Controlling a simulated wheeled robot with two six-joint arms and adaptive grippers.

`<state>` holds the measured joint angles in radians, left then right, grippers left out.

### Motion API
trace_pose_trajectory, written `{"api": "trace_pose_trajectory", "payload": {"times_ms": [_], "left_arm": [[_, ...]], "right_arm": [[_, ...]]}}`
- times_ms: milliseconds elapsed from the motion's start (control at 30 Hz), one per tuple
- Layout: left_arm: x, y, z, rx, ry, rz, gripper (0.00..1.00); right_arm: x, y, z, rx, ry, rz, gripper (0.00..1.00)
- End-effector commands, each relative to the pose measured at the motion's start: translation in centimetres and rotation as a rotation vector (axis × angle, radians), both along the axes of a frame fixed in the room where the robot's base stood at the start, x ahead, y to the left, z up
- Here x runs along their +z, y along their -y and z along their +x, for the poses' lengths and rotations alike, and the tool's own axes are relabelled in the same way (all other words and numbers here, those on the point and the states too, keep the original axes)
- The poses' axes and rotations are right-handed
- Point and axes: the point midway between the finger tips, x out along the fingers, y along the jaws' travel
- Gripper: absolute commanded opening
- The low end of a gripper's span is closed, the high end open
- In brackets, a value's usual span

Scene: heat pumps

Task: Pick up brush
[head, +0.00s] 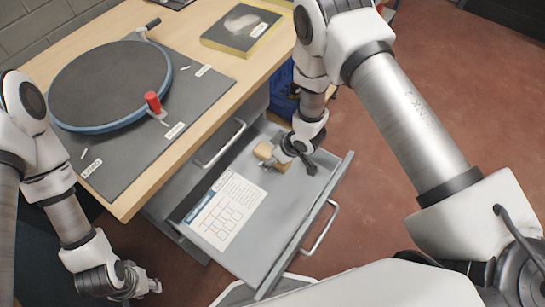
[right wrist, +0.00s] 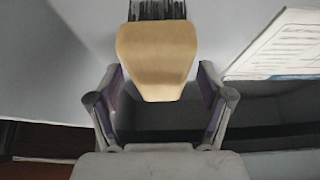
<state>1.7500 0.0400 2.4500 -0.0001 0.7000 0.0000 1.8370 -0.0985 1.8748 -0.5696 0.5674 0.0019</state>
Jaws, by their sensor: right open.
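The brush (head: 264,151) lies in the open grey drawer (head: 262,235), its light wooden handle partly hidden by my right gripper (head: 288,150) in the head view. In the right wrist view, the wooden handle of the brush (right wrist: 157,52) points toward me, with dark bristles at the top edge. The fingers of my right gripper (right wrist: 162,98) are apart on either side of the handle's near end, with gaps visible; nothing is gripped. My left gripper (head: 145,284) hangs at the lower left, away from the brush; its jaws are too small to judge.
A printed sheet (head: 225,209) lies in the drawer beside the brush. Above is a wooden table (head: 232,100) with a round dark disc (head: 110,82), a red knob (head: 152,101) and a framed panel (head: 240,27).

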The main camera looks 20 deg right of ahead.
Motion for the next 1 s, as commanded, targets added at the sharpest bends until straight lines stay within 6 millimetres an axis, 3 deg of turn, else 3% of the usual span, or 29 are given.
{"api": "trace_pose_trajectory", "payload": {"times_ms": [567, 600, 700, 800, 1000], "left_arm": [[-0.13, 0.0, 0.0, 0.0, 0.0, 0.0, 0.37], [-0.13, 0.0, 0.0, 0.0, 0.0, 0.0, 0.37], [-0.13, 0.0, 0.0, 0.0, 0.0, 0.0, 0.37], [-0.13, 0.0, 0.0, 0.0, 0.0, 0.0, 0.37], [-0.13, 0.0, 0.0, 0.0, 0.0, 0.0, 0.37]], "right_arm": [[-0.47, 0.01, 0.02, 0.0, 0.001, 0.001, 0.79], [-0.47, 0.01, 0.02, 0.0, 0.001, 0.001, 0.76], [-0.48, 0.01, 0.0, 0.0, 0.0, 0.0, 0.4], [-0.48, 0.01, 0.0, 0.0, 0.0, 0.0, 0.11], [-0.48, 0.01, 0.0, 0.0, 0.0, 0.0, 0.11]]}}
